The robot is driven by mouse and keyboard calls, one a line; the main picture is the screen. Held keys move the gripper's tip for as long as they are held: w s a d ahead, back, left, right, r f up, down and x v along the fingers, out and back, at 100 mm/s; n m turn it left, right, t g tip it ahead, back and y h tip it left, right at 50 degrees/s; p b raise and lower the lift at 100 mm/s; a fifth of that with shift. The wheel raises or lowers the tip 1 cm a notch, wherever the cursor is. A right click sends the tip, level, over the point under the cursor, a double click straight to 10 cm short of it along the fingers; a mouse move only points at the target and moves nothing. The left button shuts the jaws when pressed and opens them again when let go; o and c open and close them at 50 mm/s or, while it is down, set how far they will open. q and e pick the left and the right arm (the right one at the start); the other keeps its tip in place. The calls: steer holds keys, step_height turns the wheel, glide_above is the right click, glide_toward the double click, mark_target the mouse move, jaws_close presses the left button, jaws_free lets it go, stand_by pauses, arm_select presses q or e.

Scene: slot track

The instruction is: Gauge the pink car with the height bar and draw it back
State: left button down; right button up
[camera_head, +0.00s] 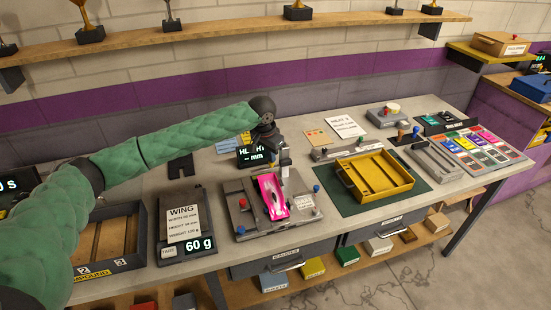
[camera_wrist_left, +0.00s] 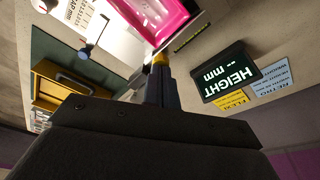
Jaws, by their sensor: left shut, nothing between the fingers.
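The pink car (camera_head: 270,196) lies on the grey gauge plate (camera_head: 243,217), under the gauge's upright frame. In the left wrist view its glossy pink body (camera_wrist_left: 155,15) fills the top middle. A slim upright (camera_head: 285,163) of the gauge, which may carry the height bar, stands at the car's far end. My left gripper (camera_head: 273,142) is shut and empty, close above that end; its fingertips (camera_wrist_left: 160,62) show just below the car in the wrist view. Whether they touch the bar is unclear. The height display (camera_head: 252,156) reads "-- mm", also in the wrist view (camera_wrist_left: 231,76). My right gripper is out of view.
A scale (camera_head: 186,228) reading 60 g stands left of the gauge, beside a wooden compound tray (camera_head: 110,240). A yellow tray (camera_head: 378,176) on a green mat lies to the right. Colour samples (camera_head: 470,150) are farther right. The shelf of trophies (camera_head: 230,29) is above.

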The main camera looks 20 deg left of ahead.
arm_select(q)
steer(key=shift+f, duration=0.7)
stand_by(0.5)
steer(key=shift+f, duration=0.3)
stand_by(1.0)
